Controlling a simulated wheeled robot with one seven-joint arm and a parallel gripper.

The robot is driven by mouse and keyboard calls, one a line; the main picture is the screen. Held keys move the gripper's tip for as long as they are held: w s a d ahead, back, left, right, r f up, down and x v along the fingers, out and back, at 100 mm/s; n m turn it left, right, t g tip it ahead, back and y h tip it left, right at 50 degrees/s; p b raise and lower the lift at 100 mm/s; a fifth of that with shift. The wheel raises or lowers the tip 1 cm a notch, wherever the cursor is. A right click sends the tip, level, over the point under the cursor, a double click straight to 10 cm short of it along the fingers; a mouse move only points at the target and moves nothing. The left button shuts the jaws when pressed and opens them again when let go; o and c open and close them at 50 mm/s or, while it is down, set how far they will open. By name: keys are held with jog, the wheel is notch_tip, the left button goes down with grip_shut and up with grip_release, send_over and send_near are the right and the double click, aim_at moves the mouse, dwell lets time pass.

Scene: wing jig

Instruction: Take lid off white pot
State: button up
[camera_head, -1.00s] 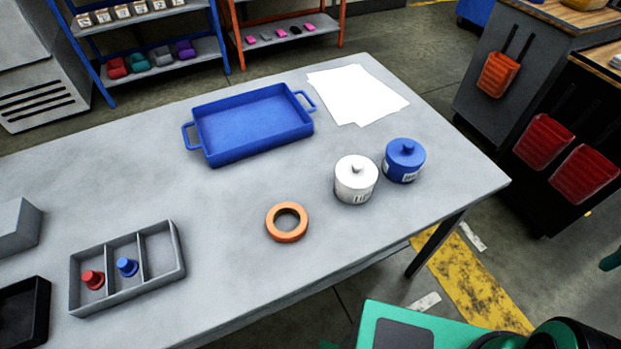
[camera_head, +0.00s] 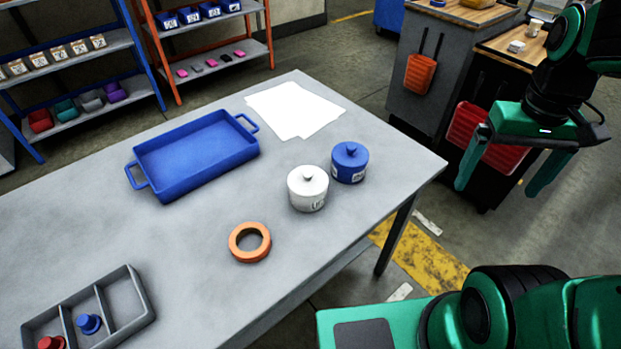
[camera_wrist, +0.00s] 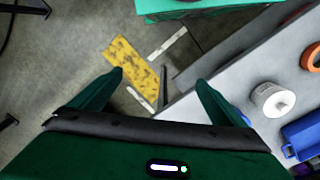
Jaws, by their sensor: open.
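The white pot (camera_head: 308,194) stands upright on the grey table near its right front edge, with its lid and small round knob (camera_head: 308,174) on top. The white pot also shows in the wrist view (camera_wrist: 272,100), right of the fingers. A blue lidded pot (camera_head: 350,162) stands just behind and right of it, apart or nearly touching. My gripper (camera_head: 495,185) is open and empty, in the air to the right of the table, well away from the pots. In the wrist view my gripper (camera_wrist: 160,82) has its two green fingers spread over floor and table edge.
An orange ring (camera_head: 250,242) lies left of the white pot, near the front edge. A blue tray (camera_head: 197,158) and white paper sheets (camera_head: 292,108) lie farther back. A grey divided box (camera_head: 122,305) is at the lower left. A dark cart (camera_head: 432,72) stands beyond the table.

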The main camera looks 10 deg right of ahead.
jog(key=w+a+r+n, duration=0.1)
jog(key=w+a+n, duration=0.55)
jog(key=w, duration=0.25)
jog(key=n, duration=1.2)
send_over(308, 172)
jog(key=f, duration=0.6)
jog(key=shift+w+a, duration=0.2)
jog(key=shift+w, duration=0.05)
jog(key=shift+s+d+f, duration=0.1)
jog(key=shift+f, duration=1.35)
jog(key=shift+s+d+f, duration=0.1)
jog(key=shift+f, duration=1.35)
jog(key=c, duration=1.1)
